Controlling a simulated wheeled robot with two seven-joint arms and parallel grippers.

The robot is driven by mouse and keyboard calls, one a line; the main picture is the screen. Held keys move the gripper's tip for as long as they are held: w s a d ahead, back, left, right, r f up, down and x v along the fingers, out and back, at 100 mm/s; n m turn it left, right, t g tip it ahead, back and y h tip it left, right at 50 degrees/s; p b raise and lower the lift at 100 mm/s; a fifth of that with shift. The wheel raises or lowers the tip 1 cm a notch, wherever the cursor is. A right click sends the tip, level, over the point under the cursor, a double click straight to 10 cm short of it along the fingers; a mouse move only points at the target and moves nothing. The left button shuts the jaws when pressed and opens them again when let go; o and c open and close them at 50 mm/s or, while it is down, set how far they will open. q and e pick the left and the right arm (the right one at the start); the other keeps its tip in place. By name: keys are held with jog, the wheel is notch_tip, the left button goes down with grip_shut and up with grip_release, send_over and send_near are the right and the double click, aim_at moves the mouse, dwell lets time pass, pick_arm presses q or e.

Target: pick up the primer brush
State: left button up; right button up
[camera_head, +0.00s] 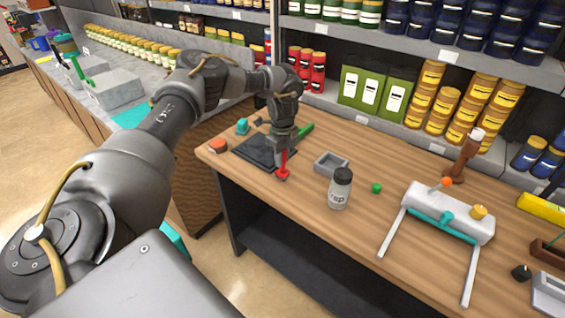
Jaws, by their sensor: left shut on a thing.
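My left gripper (282,147) points down over the front left part of the wooden workbench. It is shut on a slim red thing, which I take to be the primer brush (283,166). The red part sticks out below the fingers, and its upper part is hidden in the jaws. Its lower end is close to the bench top, near the front edge of a dark mat (250,150). I cannot tell whether it touches the bench. My right gripper is not in view.
A TSP bottle (340,188), a grey tray (331,164) and a green ball (376,188) are right of the gripper. A green thing (306,131) lies behind it. A white-and-teal device (447,213) with two rods stands further right. Shelves of cans (425,95) rise behind.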

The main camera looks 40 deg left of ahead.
pick_arm(q)
jog(key=shift+w+r+b, duration=0.1)
jog(key=shift+r+b, duration=1)
jog(key=shift+r, duration=0.05)
jog(key=s+d+r+b, duration=0.1)
jog(key=s+d+r, duration=0.4)
jog(key=s+r, duration=0.5)
jog(key=s, duration=0.3)
jog(key=shift+d+r+b, duration=0.15)
jog(key=shift+r+b, duration=0.2)
jog(key=shift+s, duration=0.1)
